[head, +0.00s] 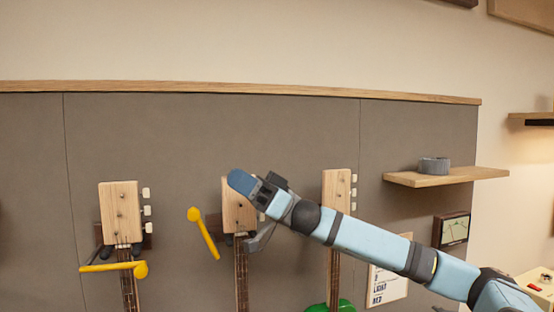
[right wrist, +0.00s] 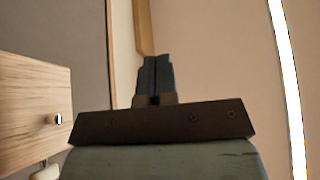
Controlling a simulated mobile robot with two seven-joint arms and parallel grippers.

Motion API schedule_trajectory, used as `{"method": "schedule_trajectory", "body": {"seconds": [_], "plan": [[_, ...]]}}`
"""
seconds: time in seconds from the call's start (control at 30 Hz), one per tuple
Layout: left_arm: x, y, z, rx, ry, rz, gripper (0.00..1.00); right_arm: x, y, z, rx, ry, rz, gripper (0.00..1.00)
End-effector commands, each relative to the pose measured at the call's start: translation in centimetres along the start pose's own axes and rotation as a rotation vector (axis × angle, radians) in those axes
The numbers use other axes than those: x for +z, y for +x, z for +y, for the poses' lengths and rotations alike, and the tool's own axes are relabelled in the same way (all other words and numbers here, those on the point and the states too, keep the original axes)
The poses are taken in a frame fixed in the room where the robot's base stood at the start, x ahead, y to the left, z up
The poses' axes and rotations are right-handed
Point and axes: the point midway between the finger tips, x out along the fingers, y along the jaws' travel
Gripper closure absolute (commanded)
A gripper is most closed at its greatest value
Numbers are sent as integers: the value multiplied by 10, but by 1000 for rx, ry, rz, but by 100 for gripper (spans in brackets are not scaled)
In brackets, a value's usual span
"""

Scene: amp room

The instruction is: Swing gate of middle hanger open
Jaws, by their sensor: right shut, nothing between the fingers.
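Several guitars hang on the grey wall panel. The middle one shows its pale headstock (head: 231,207) and neck. The middle hanger's yellow gate (head: 205,235) stands tilted to the left of that headstock, knob up, clear of the neck. My right gripper (head: 257,242) is shut and empty beside the middle neck, on its right, with my wrist covering part of the headstock. In the right wrist view its closed fingers (right wrist: 157,77) point up, with a wooden headstock (right wrist: 32,112) at left. The left hanger's yellow gate (head: 115,267) lies across its neck. My left gripper is out of view.
The right guitar's headstock (head: 337,195) is just behind my forearm; its gate is not visible. A wooden shelf (head: 450,177) with a grey roll (head: 434,166) is at right. A framed meter (head: 452,229) and a paper sign (head: 389,285) are lower. The wall above is clear.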

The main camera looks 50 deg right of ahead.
Motion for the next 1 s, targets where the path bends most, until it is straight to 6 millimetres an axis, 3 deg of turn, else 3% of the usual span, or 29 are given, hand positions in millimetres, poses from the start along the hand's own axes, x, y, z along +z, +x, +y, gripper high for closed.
{"method": "schedule_trajectory", "body": {"seconds": [0.1, 0.5, 1.0], "plan": [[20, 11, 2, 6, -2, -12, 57, -10, -14, 0, 2, 0, -6, 100], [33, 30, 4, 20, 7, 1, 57, -56, -30, 0, 1, 3, 0, 100], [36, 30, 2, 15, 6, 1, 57, -67, -32, 0, 0, 4, 0, 100]]}}
